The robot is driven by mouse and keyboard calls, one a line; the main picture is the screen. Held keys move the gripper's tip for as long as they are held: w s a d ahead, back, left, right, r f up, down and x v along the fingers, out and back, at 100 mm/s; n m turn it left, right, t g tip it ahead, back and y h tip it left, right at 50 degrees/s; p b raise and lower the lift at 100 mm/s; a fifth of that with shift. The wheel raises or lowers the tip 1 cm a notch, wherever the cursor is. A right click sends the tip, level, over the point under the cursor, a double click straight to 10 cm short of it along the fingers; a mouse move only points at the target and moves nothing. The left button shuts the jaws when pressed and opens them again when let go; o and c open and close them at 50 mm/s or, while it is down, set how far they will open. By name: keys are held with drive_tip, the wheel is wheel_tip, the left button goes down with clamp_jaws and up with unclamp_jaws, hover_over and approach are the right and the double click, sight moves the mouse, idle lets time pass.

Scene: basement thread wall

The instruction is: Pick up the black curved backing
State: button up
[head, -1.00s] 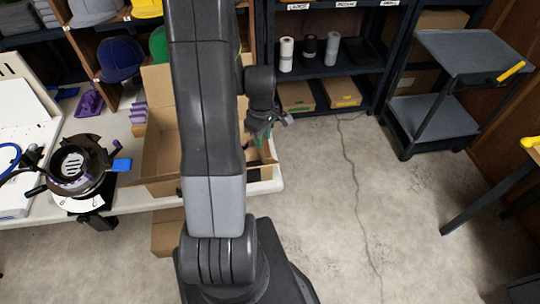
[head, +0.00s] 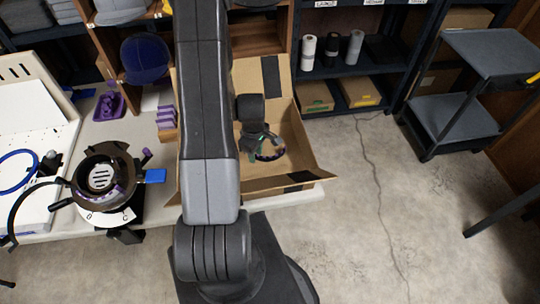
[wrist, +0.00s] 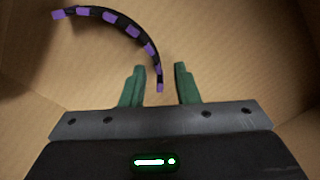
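The black curved backing, a thin black arc with several purple pads, lies inside an open cardboard box (head: 195,150). In the wrist view the backing (wrist: 117,20) curves from upper left down to the fingertips. Its near end appears between my gripper's green fingers (wrist: 160,72), which are apart. I cannot tell whether the fingers are level with it or above it. In the head view my gripper (head: 259,142) is inside the box outline, and part of the backing (head: 272,157) shows just beside it. My arm hides part of the box.
Box walls surround my gripper. A round black device (head: 100,178) with a blue tab stands left of the box on the white table. Purple pieces (head: 166,117) stand at the box's left. A dark cart (head: 450,125) stands right; the floor between is clear.

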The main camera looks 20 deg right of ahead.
drive_tip(key=shift+f, duration=0.2)
clamp_jaws()
drive_tip(key=shift+r, duration=0.2)
